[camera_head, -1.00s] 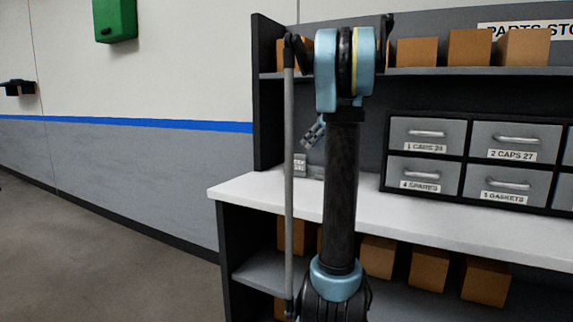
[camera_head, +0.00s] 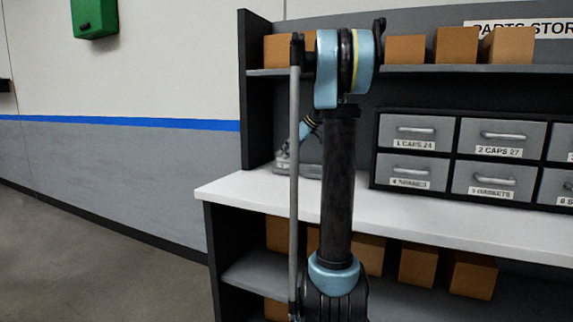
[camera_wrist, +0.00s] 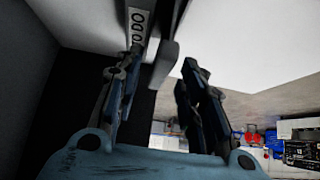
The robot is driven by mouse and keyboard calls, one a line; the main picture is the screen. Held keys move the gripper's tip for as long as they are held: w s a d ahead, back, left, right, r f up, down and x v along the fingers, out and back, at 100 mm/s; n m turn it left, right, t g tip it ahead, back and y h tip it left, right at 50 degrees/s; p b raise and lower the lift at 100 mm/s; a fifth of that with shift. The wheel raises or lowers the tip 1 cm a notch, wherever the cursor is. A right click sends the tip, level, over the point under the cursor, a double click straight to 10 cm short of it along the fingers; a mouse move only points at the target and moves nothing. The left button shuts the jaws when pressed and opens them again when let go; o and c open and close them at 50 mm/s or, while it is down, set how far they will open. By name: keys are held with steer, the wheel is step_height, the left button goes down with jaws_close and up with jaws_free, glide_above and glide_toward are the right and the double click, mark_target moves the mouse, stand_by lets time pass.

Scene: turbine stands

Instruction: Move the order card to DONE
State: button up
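In the wrist view my gripper (camera_wrist: 162,75) is open, with its two dark fingers apart. A white label ending in "ODO" (camera_wrist: 138,28), likely TODO, is on a dark grey holder or frame above the left finger. A grey bar or tab (camera_wrist: 166,62) projects down between the fingertips. I cannot tell whether it is the order card. No DONE label shows in either view. In the head view my arm hides most of the gripper and of a small grey object (camera_head: 283,164) at the left end of the counter.
The white counter (camera_head: 415,213) is clear in front of the labelled drawers (camera_head: 414,130). Boxes (camera_head: 456,45) stand on the upper shelf and below the counter. The shelf's dark side panel (camera_head: 255,95) rises close to the left of my arm. Open floor lies left.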

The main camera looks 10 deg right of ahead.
steer(key=shift+w+a+f, duration=0.15)
steer(key=shift+a+f, duration=0.05)
steer(key=shift+f, duration=0.1)
stand_by(0.4)
jaws_close()
